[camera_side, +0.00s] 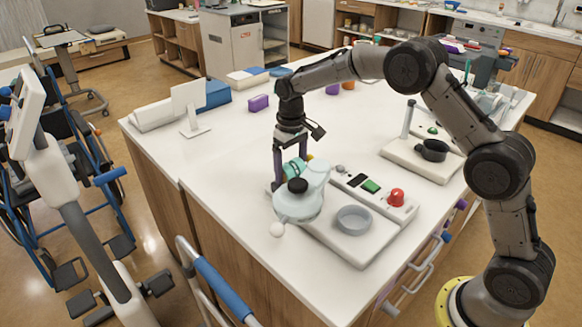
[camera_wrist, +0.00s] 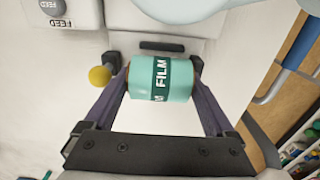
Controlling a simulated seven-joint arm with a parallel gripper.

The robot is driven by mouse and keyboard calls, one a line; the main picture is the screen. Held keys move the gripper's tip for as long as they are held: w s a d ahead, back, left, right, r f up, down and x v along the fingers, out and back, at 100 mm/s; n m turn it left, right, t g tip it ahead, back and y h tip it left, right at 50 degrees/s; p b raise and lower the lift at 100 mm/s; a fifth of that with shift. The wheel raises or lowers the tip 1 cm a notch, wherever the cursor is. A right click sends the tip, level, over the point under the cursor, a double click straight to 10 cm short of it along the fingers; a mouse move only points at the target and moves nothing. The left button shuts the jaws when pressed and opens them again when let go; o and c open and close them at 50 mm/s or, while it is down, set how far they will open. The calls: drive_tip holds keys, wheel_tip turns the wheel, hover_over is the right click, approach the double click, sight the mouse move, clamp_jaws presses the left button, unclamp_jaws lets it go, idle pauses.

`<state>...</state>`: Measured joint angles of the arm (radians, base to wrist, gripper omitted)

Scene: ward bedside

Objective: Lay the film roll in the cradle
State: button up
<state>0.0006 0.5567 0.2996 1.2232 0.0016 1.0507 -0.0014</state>
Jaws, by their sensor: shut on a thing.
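The film roll (camera_wrist: 147,91) is a teal cylinder with a dark green band reading FILM. My gripper (camera_wrist: 160,85) is shut on it, one finger at each end, and it lies level across the jaws. In the side view the roll (camera_side: 293,169) shows between the fingers, just behind the pale-blue rounded body (camera_side: 297,204) of a white-based device (camera_side: 316,233). In the wrist view a dark slot (camera_wrist: 162,46) on a white surface lies just beyond the roll. I cannot make out the cradle clearly, nor whether the roll touches anything below.
A yellow ball (camera_wrist: 100,75) is close to the left finger. A control strip with a red button (camera_side: 397,197) and a grey dish (camera_side: 353,220) are to the right. A second device with a black cup (camera_side: 434,151) stands farther right.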

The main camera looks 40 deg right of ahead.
drive_tip(key=shift+s+f, duration=0.2)
drive_tip(key=shift+f, duration=0.7)
drive_tip(key=o, duration=1.1)
drive_tip(key=shift+o, duration=0.3)
drive_tip(key=shift+w+r, duration=0.15)
drive_tip(key=shift+r, duration=4.15)
